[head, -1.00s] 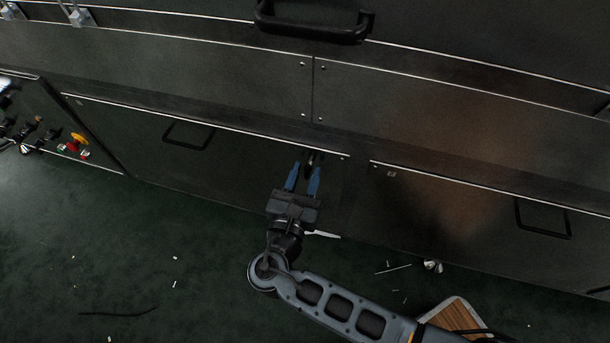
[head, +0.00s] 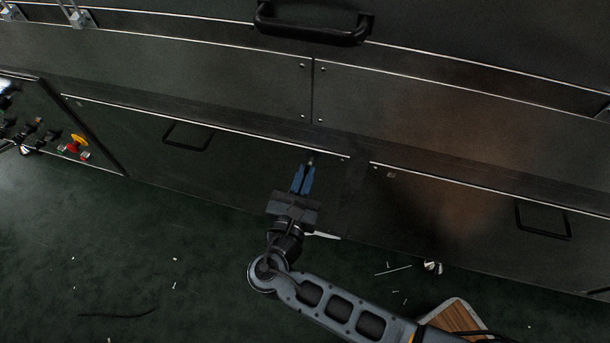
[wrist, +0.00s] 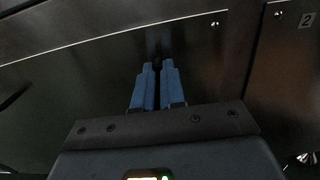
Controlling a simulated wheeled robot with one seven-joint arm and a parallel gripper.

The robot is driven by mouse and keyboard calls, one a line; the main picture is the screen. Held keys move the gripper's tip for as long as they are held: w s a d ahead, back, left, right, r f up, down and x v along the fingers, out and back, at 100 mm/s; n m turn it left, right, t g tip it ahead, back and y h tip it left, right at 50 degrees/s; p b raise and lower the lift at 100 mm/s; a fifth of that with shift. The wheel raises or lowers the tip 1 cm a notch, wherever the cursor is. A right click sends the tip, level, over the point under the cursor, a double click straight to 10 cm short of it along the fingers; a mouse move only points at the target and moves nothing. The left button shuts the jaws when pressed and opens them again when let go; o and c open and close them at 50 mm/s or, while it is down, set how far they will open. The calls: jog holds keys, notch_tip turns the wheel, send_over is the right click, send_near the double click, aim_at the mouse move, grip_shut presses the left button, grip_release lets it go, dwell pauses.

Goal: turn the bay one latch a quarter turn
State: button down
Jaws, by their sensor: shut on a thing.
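The bay one latch (head: 310,161) is a small dark piece near the upper right corner of the dark left panel (head: 230,160). In the head view only a bit of it shows past my fingertips. My gripper (head: 306,170) has its blue fingers closed together on it. In the wrist view the gripper (wrist: 158,68) points at the panel, and the latch (wrist: 157,57) is a dark shape at the fingertips, mostly hidden between them. Its exact angle cannot be told.
A black frame handle (head: 188,136) is on the same panel. The panel to the right has its own handle (head: 543,218) and a tag marked 2 (wrist: 306,20). A control box with a yellow-and-red button (head: 75,144) is at far left. Small debris (head: 432,267) lies on the green floor.

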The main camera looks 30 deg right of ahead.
jog(key=shift+s+d+f+m+b, duration=0.1)
jog(key=shift+m+b, duration=0.85)
jog(key=shift+m, duration=2)
jog(key=shift+s+f+m+b, duration=0.1)
jog(key=shift+m+b, duration=0.85)
jog(key=shift+m, duration=1.95)
jog(key=shift+d+f+m+b, duration=0.1)
jog(key=shift+m+b, duration=0.85)
jog(key=shift+m, duration=2)
jog(key=c, duration=1.2)
grip_release()
jog(key=shift+r, duration=0.1)
jog(key=shift+p+v, duration=0.8)
jog(key=shift+v, duration=3.1)
